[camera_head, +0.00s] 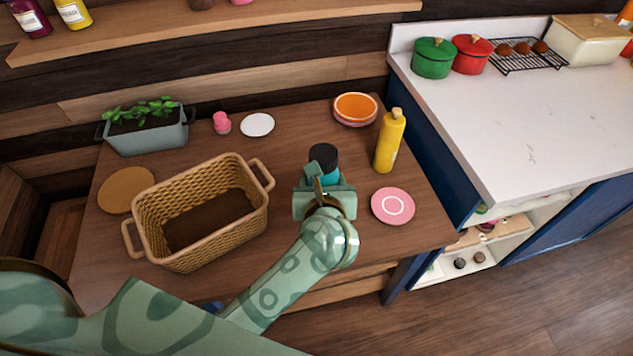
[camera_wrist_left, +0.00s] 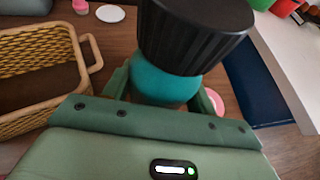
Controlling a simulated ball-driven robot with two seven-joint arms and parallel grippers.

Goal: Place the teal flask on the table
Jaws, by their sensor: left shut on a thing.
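The teal flask (camera_head: 327,177) has a black lid and stands upright in my left gripper (camera_head: 325,192), over the wooden table (camera_head: 300,150). In the left wrist view the teal flask (camera_wrist_left: 166,82) fills the middle, with its black ribbed lid at the top, and the fingers of my left gripper (camera_wrist_left: 163,92) close on it from both sides. The gripper hides the flask's base, so I cannot tell whether it touches the table. My right gripper is not in view.
A wicker basket (camera_head: 203,210) stands left of the gripper. A yellow bottle (camera_head: 389,141), a pink plate (camera_head: 393,206) and orange bowls (camera_head: 355,108) are to the right and behind. A planter (camera_head: 146,130) and a white plate (camera_head: 257,125) stand at the back.

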